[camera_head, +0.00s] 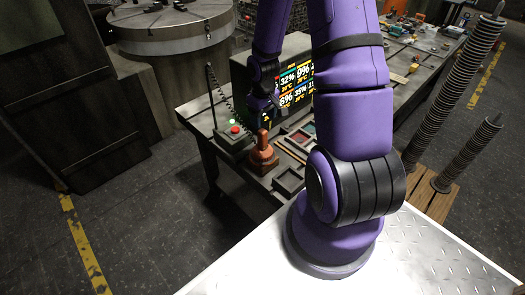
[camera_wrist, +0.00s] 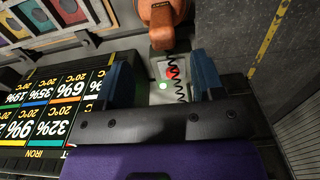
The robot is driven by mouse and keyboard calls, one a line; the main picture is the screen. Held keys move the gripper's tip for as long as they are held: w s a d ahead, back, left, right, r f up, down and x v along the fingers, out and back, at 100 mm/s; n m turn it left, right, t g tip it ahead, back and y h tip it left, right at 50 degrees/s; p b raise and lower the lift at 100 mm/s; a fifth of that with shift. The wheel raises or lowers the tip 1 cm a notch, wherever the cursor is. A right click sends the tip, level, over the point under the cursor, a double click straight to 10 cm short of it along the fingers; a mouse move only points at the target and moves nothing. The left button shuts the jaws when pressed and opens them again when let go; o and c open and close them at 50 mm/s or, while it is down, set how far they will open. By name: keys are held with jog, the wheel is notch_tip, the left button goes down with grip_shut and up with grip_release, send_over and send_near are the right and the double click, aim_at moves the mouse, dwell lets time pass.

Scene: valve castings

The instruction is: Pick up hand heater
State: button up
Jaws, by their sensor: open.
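An orange-brown piece with an upright handle and a wide base, which looks like the hand heater (camera_head: 263,152), stands on the workbench near its front edge. In the wrist view the hand heater (camera_wrist: 161,22) is at the top, just beyond the fingertips and partly cut off by the frame. My gripper (camera_head: 268,112) is above the bench, behind the hand heater in the head view. In the wrist view my gripper (camera_wrist: 162,62) has its two blue fingers apart and nothing held between them. The heater is not touched as far as I can see.
A grey control box (camera_head: 234,134) with a red button, green light and coiled cord stands left of the heater; it shows between the fingers. A display panel (camera_head: 296,85) stands behind. Small trays (camera_head: 289,180) lie to the right. Ribbed columns (camera_head: 455,88) rise at far right.

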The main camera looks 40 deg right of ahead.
aim_at(262, 131)
jog(key=shift+a+f, duration=0.15)
jog(key=shift+f, duration=3.9)
grip_shut()
